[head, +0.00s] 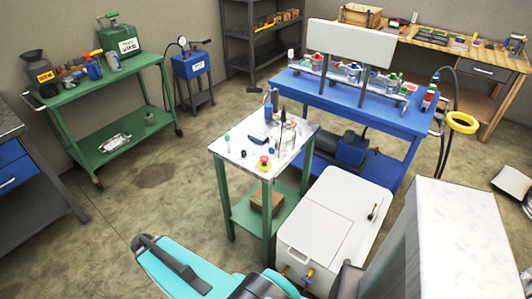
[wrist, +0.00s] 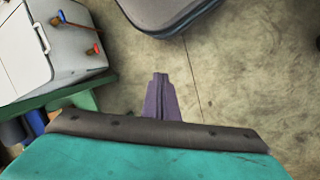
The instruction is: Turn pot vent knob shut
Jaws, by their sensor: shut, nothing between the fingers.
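My gripper (wrist: 160,82) shows in the wrist view as two purple fingers pressed together, with nothing between them. It hangs over bare concrete floor, apart from other things. I cannot make out a pot vent knob for certain in either view. In the head view, a clear jar-like vessel (head: 287,134) stands among small items on the small white-topped table (head: 236,147); it may be the pot, but any knob on it is too small to tell. My teal arm crosses the bottom of the head view, and my fingers are not clear there.
A red button on a yellow box (head: 264,163) sits at the table's front. A white chest (head: 330,222) with small valves stands to its right. A blue bench (head: 400,113) is behind, a green cart (head: 110,75) at left. Floor between cart and table is clear.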

